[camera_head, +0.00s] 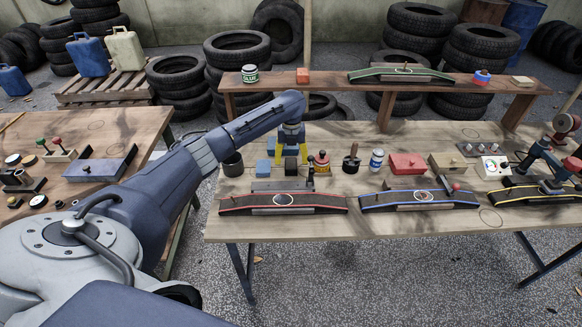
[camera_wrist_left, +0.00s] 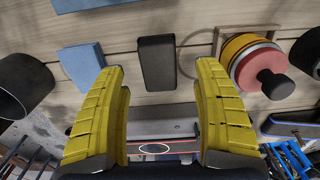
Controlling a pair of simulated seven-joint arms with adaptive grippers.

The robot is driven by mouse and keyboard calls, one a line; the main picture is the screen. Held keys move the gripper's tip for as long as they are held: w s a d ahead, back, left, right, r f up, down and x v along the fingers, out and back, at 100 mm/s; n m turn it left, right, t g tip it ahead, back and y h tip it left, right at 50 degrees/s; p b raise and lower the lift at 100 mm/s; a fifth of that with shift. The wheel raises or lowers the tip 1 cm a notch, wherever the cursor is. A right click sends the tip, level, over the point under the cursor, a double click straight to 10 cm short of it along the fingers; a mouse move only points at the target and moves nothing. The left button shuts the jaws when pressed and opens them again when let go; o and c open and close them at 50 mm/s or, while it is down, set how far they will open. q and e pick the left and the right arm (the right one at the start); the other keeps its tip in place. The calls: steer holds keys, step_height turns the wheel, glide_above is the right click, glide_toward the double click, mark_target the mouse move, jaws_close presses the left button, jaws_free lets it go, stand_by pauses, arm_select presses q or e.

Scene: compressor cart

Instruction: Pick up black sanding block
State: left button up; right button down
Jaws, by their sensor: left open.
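The black sanding block (camera_head: 291,166) stands on the wooden table, between a blue block (camera_head: 263,167) and a stack of red and yellow discs (camera_head: 322,162). In the left wrist view the black sanding block (camera_wrist_left: 157,62) lies ahead, roughly centred between the fingers. My left gripper (camera_head: 291,145) has yellow fingers pointing down over the block in the head view. In the wrist view my left gripper (camera_wrist_left: 157,72) is open and empty. I cannot tell exactly how far the fingertips are from the block.
A black cup (camera_head: 233,164) stands left of the blue block. A red-edged ramp (camera_head: 330,200) lies at the front, with a blue-edged ramp (camera_head: 380,203) beside it. A black-handled tool (camera_head: 351,159) and a red box (camera_head: 407,164) are to the right. A raised shelf (camera_head: 330,84) runs behind.

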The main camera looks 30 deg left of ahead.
mark_target(291, 163)
arm_select(q)
steer(key=shift+f, duration=1.7)
steer(key=shift+c, duration=0.3)
steer(key=c, duration=1.2)
